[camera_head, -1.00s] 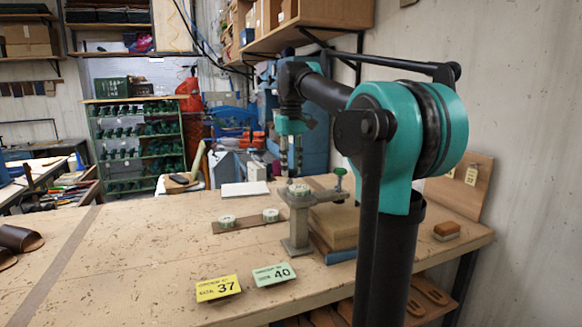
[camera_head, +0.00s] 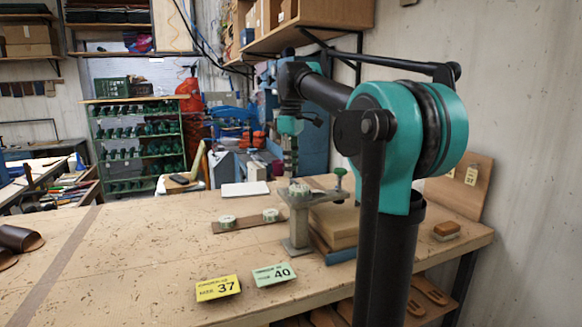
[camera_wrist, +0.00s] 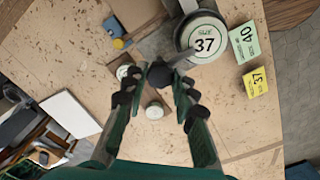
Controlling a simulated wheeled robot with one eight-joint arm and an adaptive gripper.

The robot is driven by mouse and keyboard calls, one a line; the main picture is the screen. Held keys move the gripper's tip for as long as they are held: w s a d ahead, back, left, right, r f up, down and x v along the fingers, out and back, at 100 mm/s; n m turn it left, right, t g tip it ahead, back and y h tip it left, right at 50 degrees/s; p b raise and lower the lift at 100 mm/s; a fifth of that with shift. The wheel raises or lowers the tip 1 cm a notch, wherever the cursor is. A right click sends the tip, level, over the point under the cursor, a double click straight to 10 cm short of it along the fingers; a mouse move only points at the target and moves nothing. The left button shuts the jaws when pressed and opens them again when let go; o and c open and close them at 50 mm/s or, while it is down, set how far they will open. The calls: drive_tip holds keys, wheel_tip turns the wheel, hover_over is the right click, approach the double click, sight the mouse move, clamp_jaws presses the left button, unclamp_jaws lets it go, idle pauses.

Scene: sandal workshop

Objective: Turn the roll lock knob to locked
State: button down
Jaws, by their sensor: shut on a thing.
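My gripper (camera_head: 291,172) points down just behind the metal stand (camera_head: 299,222) on the bench. In the wrist view my gripper (camera_wrist: 160,85) has its fingertips closed around a small dark round knob (camera_wrist: 160,74). A grey bar runs beside the knob to a large round disc marked 37 (camera_wrist: 204,42). In the head view this disc (camera_head: 299,190) sits on top of the stand. The knob's lock marking cannot be read, and in the head view the knob cannot be made out behind the disc and fingers. A green-topped knob (camera_head: 340,174) stands on the stand's right end.
Two small discs (camera_head: 227,221) (camera_head: 270,215) lie on a wooden strip left of the stand. A yellow 37 card (camera_head: 218,288) and a green 40 card (camera_head: 274,275) lie in front. A brush (camera_head: 446,231) is at right. The bench's left half is mostly clear.

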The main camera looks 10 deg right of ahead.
idle(0.3)
drive_tip(key=c, duration=1.2)
unclamp_jaws()
wheel_tip(320, 180, up, 12)
